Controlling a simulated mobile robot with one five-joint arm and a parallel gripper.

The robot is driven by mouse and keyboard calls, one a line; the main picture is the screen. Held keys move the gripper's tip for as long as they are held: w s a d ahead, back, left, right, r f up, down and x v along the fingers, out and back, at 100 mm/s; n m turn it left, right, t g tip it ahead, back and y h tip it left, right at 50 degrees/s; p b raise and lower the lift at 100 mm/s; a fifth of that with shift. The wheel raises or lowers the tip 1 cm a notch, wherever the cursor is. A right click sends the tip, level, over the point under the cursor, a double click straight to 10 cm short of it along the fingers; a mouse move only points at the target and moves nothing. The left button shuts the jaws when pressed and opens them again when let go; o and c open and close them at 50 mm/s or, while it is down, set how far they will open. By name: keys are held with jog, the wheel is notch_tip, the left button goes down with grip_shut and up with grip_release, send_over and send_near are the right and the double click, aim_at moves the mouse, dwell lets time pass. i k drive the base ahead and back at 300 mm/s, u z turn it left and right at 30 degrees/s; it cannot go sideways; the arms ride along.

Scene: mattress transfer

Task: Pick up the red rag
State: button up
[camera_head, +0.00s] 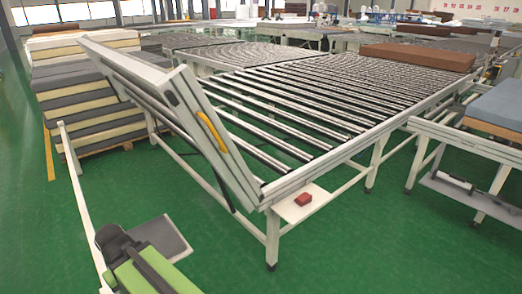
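The red rag (303,199) shows as a small, dark red, block-like thing. It lies on a narrow white shelf (297,208) at the near corner of the roller conveyor, right of the tilted frame. Nothing covers it. A green and black part at the lower left looks like my arm, well to the left of the rag and apart from it. I can make out no gripper fingers in this view.
The roller conveyor (300,93) fills the middle, with a tilted white frame (190,105) at its near left end. Stacked mattresses (85,100) stand at the left. A blue-grey mattress (497,106) lies on a table at the right. Green floor (340,255) is open in front.

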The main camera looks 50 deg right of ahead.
aim_at(304, 198)
jog(key=z, duration=1.25)
jog(key=k, duration=0.7)
jog(key=u, duration=0.1)
jog(key=i, duration=0.65)
jog(key=z, duration=0.1)
